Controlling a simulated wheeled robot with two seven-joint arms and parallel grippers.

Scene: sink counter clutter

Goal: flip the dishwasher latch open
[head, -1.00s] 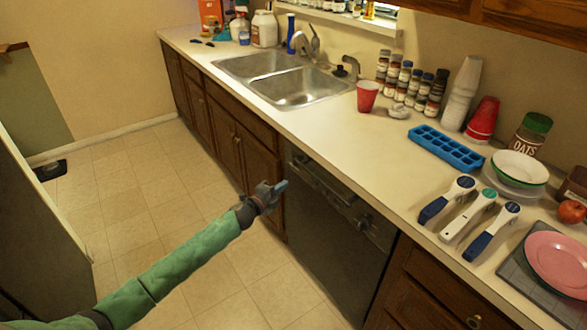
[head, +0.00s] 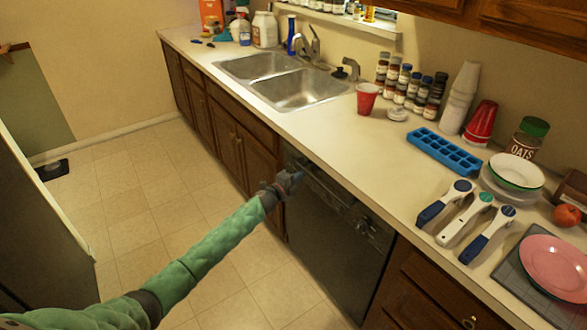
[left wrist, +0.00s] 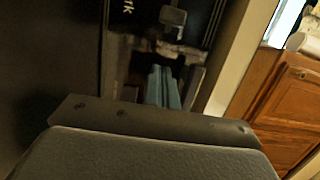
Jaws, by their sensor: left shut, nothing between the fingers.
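The black dishwasher (head: 335,245) is built in under the counter, its door closed. A strip with a handle and controls (head: 335,195) runs along its top. My left gripper (head: 296,180) is at the upper left of the dishwasher front, close to this strip. In the left wrist view its blue fingers (left wrist: 163,88) are shut together with nothing between them. A dark latch piece (left wrist: 172,17) shows just beyond the fingertips; I cannot tell whether they touch. My right gripper is not in view.
The counter (head: 370,155) above holds a blue ice tray (head: 444,150), a red cup (head: 367,98), scoops and plates. A double sink (head: 285,80) is at the back. Wooden cabinets (head: 235,140) flank the dishwasher. The tiled floor (head: 150,210) in front is clear.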

